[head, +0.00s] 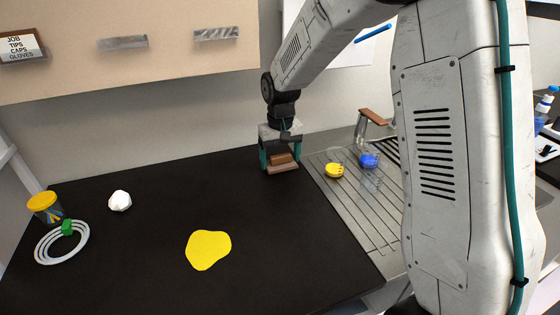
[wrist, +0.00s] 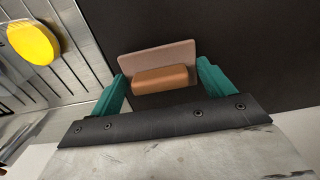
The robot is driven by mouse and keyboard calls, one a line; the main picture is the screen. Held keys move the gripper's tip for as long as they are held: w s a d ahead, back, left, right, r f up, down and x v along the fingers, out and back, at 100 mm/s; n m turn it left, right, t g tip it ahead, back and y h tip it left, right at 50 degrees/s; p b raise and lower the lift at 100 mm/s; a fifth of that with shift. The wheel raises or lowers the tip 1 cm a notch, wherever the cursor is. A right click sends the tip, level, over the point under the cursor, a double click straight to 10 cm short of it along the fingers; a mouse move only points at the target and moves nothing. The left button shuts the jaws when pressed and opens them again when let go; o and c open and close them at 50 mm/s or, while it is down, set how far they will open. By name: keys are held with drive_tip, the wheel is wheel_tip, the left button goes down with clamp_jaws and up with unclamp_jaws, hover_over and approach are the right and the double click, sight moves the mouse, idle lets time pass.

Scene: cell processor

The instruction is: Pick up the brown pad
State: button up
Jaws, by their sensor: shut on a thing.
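The brown pad (head: 283,164) is a flat brown plate with a raised block on top. It is at the right part of the black countertop, near the metal drainboard. In the wrist view the brown pad (wrist: 158,60) shows a pale flat plate and a browner block between the fingers. My gripper (head: 279,158) points down with its teal fingers on both sides of the block, shut on it. The wrist view shows my gripper (wrist: 160,84) from above. I cannot tell whether the pad touches the counter.
The black counter (head: 130,255) holds a yellow flat patch (head: 208,250), a white lump (head: 120,201), a yellow-lidded tub (head: 45,207) and a white ring (head: 62,243) with a green block (head: 67,227). A yellow object (head: 334,170) and a blue one (head: 369,161) sit on the drainboard (head: 350,205). A tap (head: 370,118) stands behind.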

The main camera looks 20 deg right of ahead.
wheel_tip(320, 180, up, 2)
drive_tip(key=shift+r, duration=0.25)
drive_tip(key=s+d, duration=0.1)
drive_tip(key=s, duration=0.4)
drive_tip(key=s+d+r, duration=0.1)
drive_tip(key=s, duration=0.4)
drive_tip(key=s+d, duration=0.1)
drive_tip(key=s, duration=0.4)
drive_tip(key=shift+s+r, duration=0.2)
drive_tip(key=shift+s, duration=0.2)
drive_tip(key=o, duration=0.4)
drive_tip(key=c, duration=0.8)
drive_tip(key=shift+a, duration=0.1)
